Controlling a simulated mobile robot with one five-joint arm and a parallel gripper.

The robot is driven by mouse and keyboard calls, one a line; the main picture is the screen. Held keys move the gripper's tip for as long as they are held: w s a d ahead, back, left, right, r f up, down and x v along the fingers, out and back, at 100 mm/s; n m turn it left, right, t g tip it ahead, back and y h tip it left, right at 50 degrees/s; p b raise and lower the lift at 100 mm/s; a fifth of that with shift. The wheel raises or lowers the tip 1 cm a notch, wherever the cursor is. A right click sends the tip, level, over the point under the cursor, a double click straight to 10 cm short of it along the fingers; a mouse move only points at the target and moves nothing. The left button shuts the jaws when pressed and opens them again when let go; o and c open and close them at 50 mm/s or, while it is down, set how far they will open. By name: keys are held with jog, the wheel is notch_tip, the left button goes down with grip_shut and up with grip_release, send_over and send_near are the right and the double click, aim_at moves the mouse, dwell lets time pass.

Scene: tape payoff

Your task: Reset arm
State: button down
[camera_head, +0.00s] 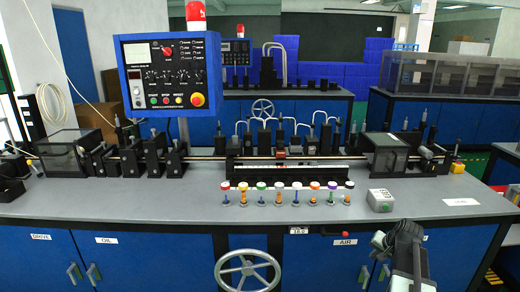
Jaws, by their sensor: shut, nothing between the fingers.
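My gripper (379,240) shows at the lower right, in front of the bench's front edge. It is shut and holds nothing. My arm (408,255) is folded at the bottom of the view, with the gripper end pointing left. The gripper is apart from the grey workbench (130,205) and from everything on it. The fingertips are small and partly hidden in this view.
A row of several colour-topped pegs (277,190) stands along the bench front. A grey button box (380,200) sits right of them. Machine shafts and brackets (290,145) line the back. A handwheel (247,272) and a blue control panel (170,75) also show.

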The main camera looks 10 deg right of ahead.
jog(key=s+a+f+n+g, duration=0.1)
jog(key=s+a+n+g, duration=0.2)
jog(key=a, duration=0.9)
jog(key=s+a+f+n+g, duration=0.1)
jog(key=s+a+n, duration=0.25)
jog(key=a, duration=0.85)
jog(key=s+a+f+n+g, duration=0.1)
jog(key=s+a+n+g, duration=0.2)
jog(key=a, duration=0.9)
notch_tip(320, 180, up, 13)
jog(key=d+t+p, duration=0.1)
jog(key=p, duration=1.2)
jog(key=shift+s+d+m, duration=0.15)
jog(key=shift+s+m, duration=0.1)
jog(key=shift+m, duration=0.1)
jog(key=shift+r, duration=0.1)
